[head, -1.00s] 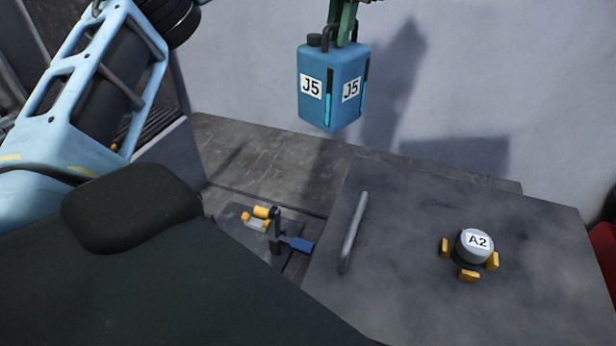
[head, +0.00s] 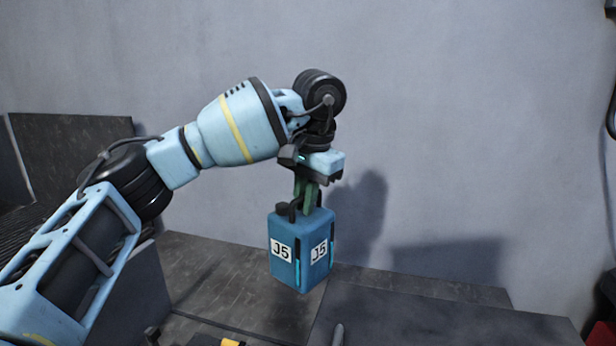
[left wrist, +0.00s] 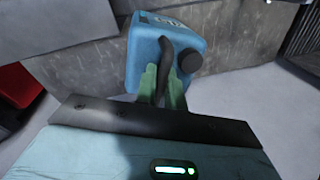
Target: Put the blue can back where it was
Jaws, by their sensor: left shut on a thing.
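The blue can (head: 300,270) carries white J5 labels and a dark cap. It hangs upright below my left gripper (head: 306,195), whose green fingers are shut on its dark top handle. In the head view the can is in front of the grey wall, over the dark surface, with its shadow on the wall. The left wrist view also shows the can (left wrist: 150,55), with the fingers (left wrist: 160,88) at its handle and the round black cap beside them. My right gripper is not in view.
A dark grey box top (head: 420,310) lies at the lower right, with a handle end (head: 338,334) at the bottom edge. A dark floor area (head: 210,270) lies left of the can. A red thing (head: 601,334) is at the right edge, and a dark panel (head: 70,155) stands at the left.

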